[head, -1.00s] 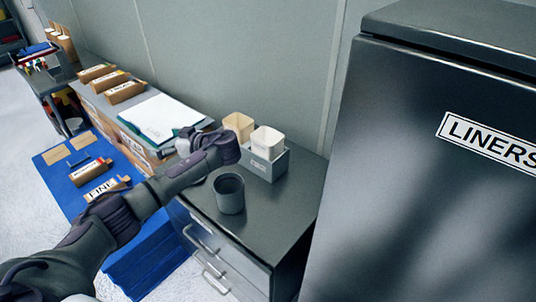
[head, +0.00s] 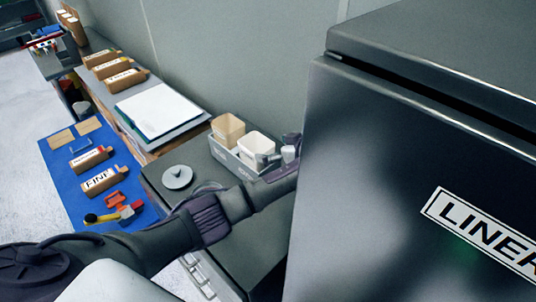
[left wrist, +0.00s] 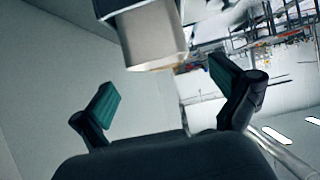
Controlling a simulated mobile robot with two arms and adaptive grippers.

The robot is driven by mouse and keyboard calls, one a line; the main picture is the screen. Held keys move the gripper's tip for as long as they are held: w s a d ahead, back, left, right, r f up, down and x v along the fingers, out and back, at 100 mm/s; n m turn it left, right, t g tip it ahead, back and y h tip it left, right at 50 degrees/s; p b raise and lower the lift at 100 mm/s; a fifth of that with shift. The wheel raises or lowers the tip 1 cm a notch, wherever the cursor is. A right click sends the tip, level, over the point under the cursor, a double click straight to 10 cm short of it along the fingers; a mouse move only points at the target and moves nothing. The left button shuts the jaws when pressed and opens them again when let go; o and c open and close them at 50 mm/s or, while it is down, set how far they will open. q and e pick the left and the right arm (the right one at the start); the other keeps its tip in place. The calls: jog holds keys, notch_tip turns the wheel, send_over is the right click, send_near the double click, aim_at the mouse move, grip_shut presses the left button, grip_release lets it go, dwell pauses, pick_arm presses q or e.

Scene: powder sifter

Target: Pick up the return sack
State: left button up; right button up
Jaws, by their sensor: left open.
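No object reads as "return sack" in these frames. Brown packages with white labels lie on the blue mat, one marked FINE (head: 103,181), another behind it (head: 90,160). More brown packages (head: 118,71) stand on the bench at the back. My left gripper (head: 277,157) is open, beside the pale container (head: 256,146) at the right end of the grey caddy. In the left wrist view the open fingers (left wrist: 165,90) have green pads with nothing between them; a pale container (left wrist: 152,38) hangs into the picture's top, beyond the fingertips. My right gripper is not in view.
A tan container (head: 228,128) sits in the grey caddy (head: 226,158). A round grey lid (head: 178,177) lies on the dark cabinet top. The large dark LINERS cabinet (head: 400,150) stands close at right. My left arm crosses the cabinet top, hiding part of it.

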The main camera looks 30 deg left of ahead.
aim_at(259, 147)
pick_arm(q)
jog(key=shift+w+a+f+p, duration=0.3)
jog(key=shift+a+p, duration=0.1)
jog(key=shift+a, duration=0.2)
jog(key=p+x, duration=0.1)
jog(key=x, duration=0.2)
jog(key=p+x, duration=0.1)
jog(key=x, duration=0.2)
jog(key=shift+d+f, duration=0.2)
jog(key=c, duration=1.5)
jog(key=shift+c, duration=0.2)
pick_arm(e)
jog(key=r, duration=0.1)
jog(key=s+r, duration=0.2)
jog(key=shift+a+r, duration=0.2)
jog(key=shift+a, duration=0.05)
pick_arm(q)
jog(key=shift+r, duration=0.1)
